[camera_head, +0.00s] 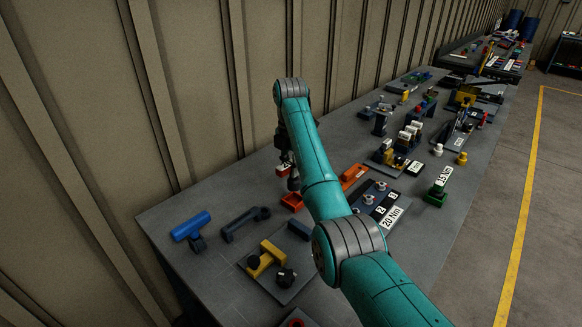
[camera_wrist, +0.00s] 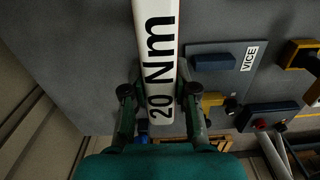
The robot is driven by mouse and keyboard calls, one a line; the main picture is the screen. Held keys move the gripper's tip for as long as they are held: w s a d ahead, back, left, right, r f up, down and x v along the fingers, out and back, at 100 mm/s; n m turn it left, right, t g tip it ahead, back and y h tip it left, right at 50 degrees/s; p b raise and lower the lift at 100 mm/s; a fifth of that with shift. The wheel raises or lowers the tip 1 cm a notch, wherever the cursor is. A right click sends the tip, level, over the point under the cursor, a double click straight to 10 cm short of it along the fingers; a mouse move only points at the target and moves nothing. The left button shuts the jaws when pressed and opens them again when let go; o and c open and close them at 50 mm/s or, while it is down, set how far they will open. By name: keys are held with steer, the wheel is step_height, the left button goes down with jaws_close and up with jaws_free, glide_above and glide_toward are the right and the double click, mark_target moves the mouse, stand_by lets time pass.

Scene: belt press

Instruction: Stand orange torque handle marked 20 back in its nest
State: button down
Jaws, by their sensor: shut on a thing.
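The torque handle (camera_wrist: 157,50) fills the upper middle of the wrist view, its white face reading "20 Nm", with a thin red-orange edge. My gripper (camera_wrist: 160,95) is shut on it, one finger on each side. In the head view my gripper (camera_head: 289,172) hangs over the bench behind my arm, and part of the handle (camera_head: 282,170) shows beside it as a white and orange-red piece. A dark plate (camera_head: 368,189) with round pegs and a "20 Nm" label (camera_head: 393,217) lies right of my arm. I cannot tell whether it is the nest.
A blue T-shaped tool (camera_head: 191,226), a dark bar (camera_head: 245,223) and a yellow fixture (camera_head: 264,258) stand at the near left. A green block (camera_head: 437,194) stands right. The wall (camera_head: 90,100) runs close behind the bench.

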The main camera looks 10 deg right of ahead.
mark_target(291, 182)
steer(key=shift+d+n, duration=0.1)
steer(key=shift+n, duration=0.2)
steer(key=shift+f, duration=0.15)
steer(key=shift+f, duration=2.75)
steer(key=shift+f, duration=0.55)
steer(key=c, duration=0.8)
jaws_free()
step_height(291, 182, up, 8)
steer(key=shift+f, duration=0.25)
